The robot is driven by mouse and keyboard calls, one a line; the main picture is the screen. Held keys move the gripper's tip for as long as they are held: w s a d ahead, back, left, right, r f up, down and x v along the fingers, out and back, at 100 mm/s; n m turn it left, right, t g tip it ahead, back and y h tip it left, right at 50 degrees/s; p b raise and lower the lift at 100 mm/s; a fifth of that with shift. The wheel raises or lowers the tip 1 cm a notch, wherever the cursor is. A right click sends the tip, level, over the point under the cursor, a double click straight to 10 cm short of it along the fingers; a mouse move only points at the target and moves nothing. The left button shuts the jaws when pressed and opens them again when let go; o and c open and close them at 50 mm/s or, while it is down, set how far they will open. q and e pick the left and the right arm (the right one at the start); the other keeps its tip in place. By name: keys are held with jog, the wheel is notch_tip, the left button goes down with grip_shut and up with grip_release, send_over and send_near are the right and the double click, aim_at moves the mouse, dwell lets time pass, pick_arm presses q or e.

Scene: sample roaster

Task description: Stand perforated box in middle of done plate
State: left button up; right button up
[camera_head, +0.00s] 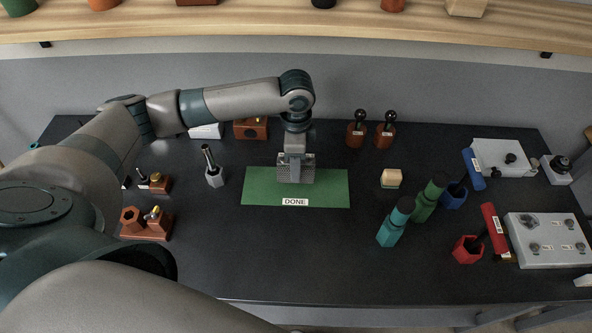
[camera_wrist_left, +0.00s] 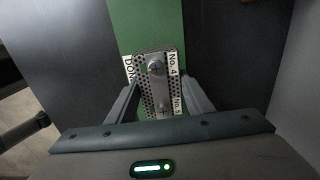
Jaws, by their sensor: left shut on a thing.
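The done plate (camera_head: 330,190) is a flat green mat with a white DONE label at the middle of the table. The perforated box (camera_head: 296,174) is a grey metal box with holes, over the plate's middle. In the left wrist view the perforated box (camera_wrist_left: 150,71) shows labels No. 4 and No. 5, and the green plate (camera_wrist_left: 147,22) lies beneath it. My left gripper (camera_head: 296,157) reaches down from above and is shut on the box; its fingers (camera_wrist_left: 160,105) flank it. Whether the box touches the plate I cannot tell. My right gripper is not in view.
A grey holder with a dark handle (camera_head: 214,176) stands left of the plate. A cream-topped block (camera_head: 391,178), a teal bottle (camera_head: 394,224) and a green bottle (camera_head: 428,198) stand to the right. Two brown pots with black knobs (camera_head: 356,136) stand behind. The table in front of the plate is clear.

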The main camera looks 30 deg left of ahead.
pick_arm(q)
jog(key=shift+f+p, duration=0.9)
jog(key=shift+f, duration=1.05)
jog(key=o, duration=1.4)
jog(key=shift+f, duration=0.15)
jog(key=shift+r, duration=0.2)
